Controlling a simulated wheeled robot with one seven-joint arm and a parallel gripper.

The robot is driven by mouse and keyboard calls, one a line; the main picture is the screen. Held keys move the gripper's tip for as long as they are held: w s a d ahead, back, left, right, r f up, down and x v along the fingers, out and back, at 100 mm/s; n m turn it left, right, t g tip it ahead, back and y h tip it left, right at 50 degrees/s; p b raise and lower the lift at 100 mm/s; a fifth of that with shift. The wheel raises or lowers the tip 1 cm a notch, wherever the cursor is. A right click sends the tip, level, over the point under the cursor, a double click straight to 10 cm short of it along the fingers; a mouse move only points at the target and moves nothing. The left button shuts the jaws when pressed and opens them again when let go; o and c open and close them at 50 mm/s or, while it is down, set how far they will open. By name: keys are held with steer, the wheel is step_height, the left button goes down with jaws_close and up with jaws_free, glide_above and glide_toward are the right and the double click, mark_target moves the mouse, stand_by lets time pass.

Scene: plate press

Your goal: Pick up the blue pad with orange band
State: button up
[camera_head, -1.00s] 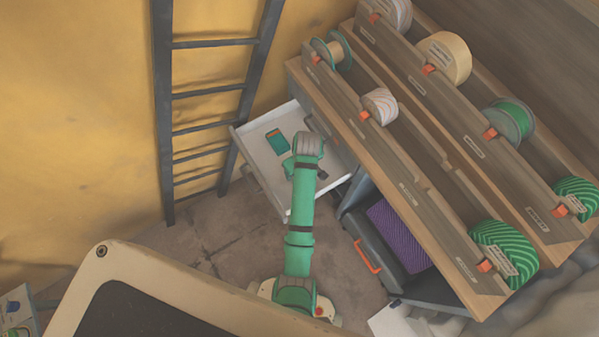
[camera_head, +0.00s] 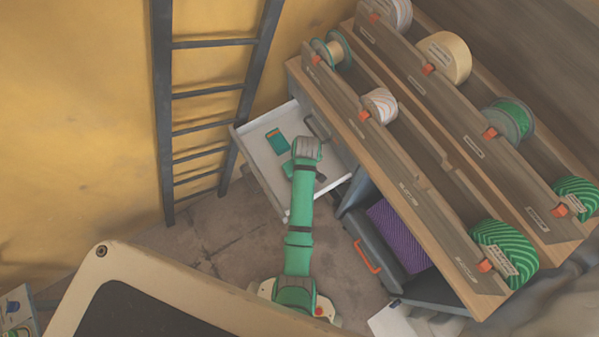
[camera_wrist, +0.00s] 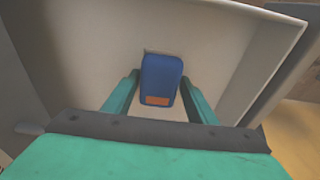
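The blue pad with orange band (camera_wrist: 161,75) lies in the white drawer (camera_wrist: 90,50). In the wrist view it is between the two teal fingers of my gripper (camera_wrist: 158,78), with its orange band towards me and a gap on each side. The fingers are open and empty. The height between fingertips and pad cannot be told.
The drawer walls rise around my gripper. A wooden rack (camera_head: 400,165) with several spools stands to the right. Below it is a dark open drawer with a purple item (camera_head: 398,238). A dark ladder (camera_head: 165,110) leans at the yellow wall on the left.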

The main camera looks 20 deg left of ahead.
steer(key=c, duration=0.6)
steer(key=shift+r, duration=0.5)
step_height(320, 180, up, 3)
steer(key=shift+f, duration=0.1)
steer(key=s+d+r, duration=0.1)
steer(key=s+r, duration=0.8)
steer(key=s, duration=0.5)
steer(key=shift+d+r, duration=0.3)
steer(key=shift+d, duration=0.05)
steer(key=shift+o, duration=0.6)
